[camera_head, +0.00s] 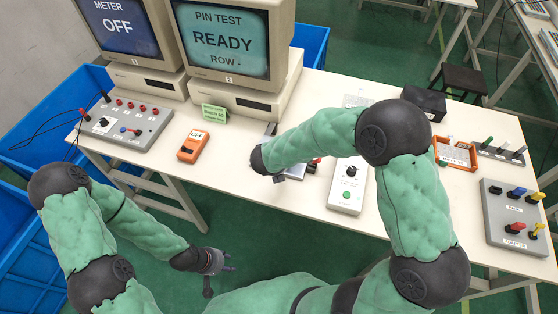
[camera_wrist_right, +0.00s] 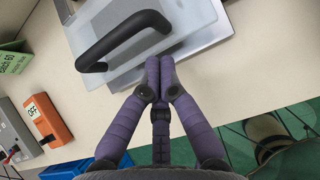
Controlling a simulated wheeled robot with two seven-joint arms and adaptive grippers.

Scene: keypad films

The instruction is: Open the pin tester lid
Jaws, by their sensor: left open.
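The pin tester shows in the right wrist view as a flat grey box (camera_wrist_right: 205,38) with a pale lid (camera_wrist_right: 100,22) on top. The lid carries a thick black bar handle (camera_wrist_right: 125,38). I cannot tell whether the lid is fully down. My right gripper (camera_wrist_right: 159,68) has its purple fingertips together, beside the handle at the tester's near edge, with nothing seen between them. In the head view my right forearm hides most of the tester. My left gripper (camera_head: 218,265) is open and empty, low in front of the table.
An orange meter (camera_head: 193,146) and a grey panel with knobs (camera_head: 126,123) sit left on the table (camera_head: 240,187). A white box with a green button (camera_head: 348,185) stands right of the tester. Two monitors, one reading READY (camera_head: 222,39), stand behind.

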